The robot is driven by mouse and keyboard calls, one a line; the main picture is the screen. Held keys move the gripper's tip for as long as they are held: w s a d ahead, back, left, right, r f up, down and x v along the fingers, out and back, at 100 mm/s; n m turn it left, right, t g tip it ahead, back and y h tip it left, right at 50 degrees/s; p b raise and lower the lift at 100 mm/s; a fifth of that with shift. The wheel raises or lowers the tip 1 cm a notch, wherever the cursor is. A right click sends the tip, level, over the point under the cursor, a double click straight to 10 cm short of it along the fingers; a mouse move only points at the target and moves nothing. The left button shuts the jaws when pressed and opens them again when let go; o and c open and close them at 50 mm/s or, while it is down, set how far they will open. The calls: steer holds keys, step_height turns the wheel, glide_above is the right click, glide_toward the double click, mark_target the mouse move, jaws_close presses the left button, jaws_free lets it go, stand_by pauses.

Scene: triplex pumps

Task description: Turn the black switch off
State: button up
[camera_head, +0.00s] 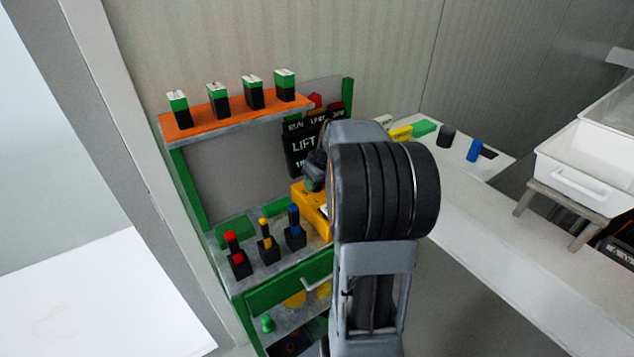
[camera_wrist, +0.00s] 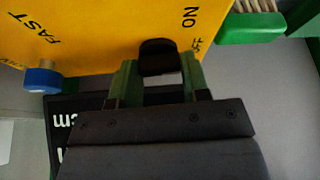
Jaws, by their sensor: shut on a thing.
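The black switch (camera_wrist: 158,48) shows in the wrist view on a yellow panel (camera_wrist: 100,30). The word ON is printed on the panel, with OFF partly visible beside the switch. My gripper (camera_wrist: 160,64) has its two green fingers on either side of the switch and is shut on it. I cannot tell which setting the switch is in. In the head view the yellow box (camera_head: 311,210) sits on the green-framed bench, partly behind my arm. My gripper (camera_head: 314,180) is mostly hidden there by my wrist, and the switch is hidden.
A blue knob (camera_wrist: 42,79) sits near the FAST label. A black LIFT sign (camera_head: 304,148) stands behind the box. Several small black holders with coloured tops (camera_head: 267,247) stand left of it. An orange shelf (camera_head: 236,120) is above. A white bin (camera_head: 580,175) is at right.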

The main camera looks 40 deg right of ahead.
steer(key=shift+m, duration=0.6)
steer(key=shift+h, duration=0.3)
steer(key=o, duration=0.6)
steer(key=shift+o, duration=0.2)
steer(key=shift+r, duration=0.1)
steer(key=v, duration=1.3)
steer(key=shift+r, duration=0.3)
